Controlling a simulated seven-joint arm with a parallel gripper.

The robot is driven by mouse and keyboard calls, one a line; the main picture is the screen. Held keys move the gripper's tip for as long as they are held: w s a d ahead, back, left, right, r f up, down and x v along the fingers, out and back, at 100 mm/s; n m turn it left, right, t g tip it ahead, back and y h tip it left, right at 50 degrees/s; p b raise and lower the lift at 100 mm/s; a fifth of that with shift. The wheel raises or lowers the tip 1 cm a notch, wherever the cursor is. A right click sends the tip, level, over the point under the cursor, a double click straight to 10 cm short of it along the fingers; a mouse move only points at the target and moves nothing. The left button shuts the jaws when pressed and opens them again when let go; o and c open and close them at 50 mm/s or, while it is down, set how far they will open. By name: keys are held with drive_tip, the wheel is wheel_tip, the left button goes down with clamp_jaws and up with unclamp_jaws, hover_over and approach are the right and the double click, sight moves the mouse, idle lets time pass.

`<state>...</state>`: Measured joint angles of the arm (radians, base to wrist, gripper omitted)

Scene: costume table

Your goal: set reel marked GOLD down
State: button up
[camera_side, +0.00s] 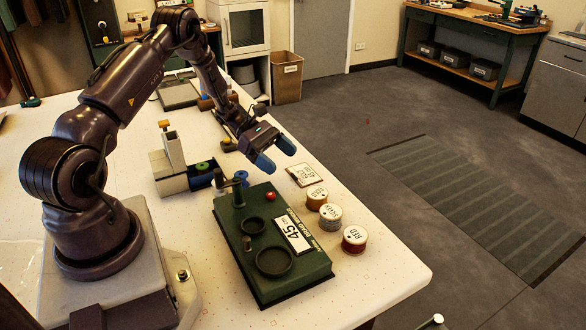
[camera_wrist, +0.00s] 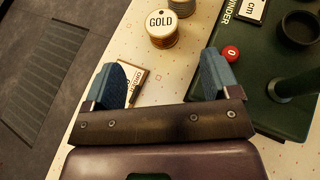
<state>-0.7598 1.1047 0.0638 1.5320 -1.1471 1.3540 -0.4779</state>
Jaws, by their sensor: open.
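The reel marked GOLD (camera_wrist: 161,30) stands upright on the table in the wrist view, label up, beyond my fingertips. In the side view it appears to be the gold-sided reel (camera_side: 316,198) at the far end of a row of three, beside a silver-sided reel (camera_side: 330,217) and the reel marked RED (camera_side: 354,240). My gripper (camera_side: 275,154) is open and empty, above the table and apart from the reels; its two blue fingers also show in the wrist view (camera_wrist: 160,72), with nothing between them but a card below.
A green winder (camera_side: 300,274) showing "45 cm", with a red button (camera_wrist: 231,53), stands left of the reels. A labelled card (camera_side: 305,174) lies just past the reel row. The table's right edge (camera_side: 408,260) is close to the reels. A grey-and-white device (camera_side: 174,150) stands behind the winder.

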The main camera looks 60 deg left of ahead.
drive_tip(key=s+d+r+m+g+y, duration=0.2)
drive_tip(key=d+r+m, duration=0.4)
drive_tip(key=r, duration=0.4)
drive_tip(key=s+d+r+m+g+y, duration=0.3)
drive_tip(key=d+r+m, duration=0.35)
drive_tip(key=r, duration=0.25)
drive_tip(key=s+d+r+m+t+y, duration=0.2)
drive_tip(key=s+d+r+m+y, duration=0.1)
drive_tip(key=s, duration=0.4)
drive_tip(key=s+d+r+m+t+y, duration=0.2)
drive_tip(key=s+d+r+m+y, duration=0.1)
drive_tip(key=s+r+m, duration=0.2)
drive_tip(key=shift+s+d+m, duration=0.25)
drive_tip(key=shift+s+m, duration=0.8)
drive_tip(key=shift+m, duration=0.6)
drive_tip(key=shift+r, duration=0.15)
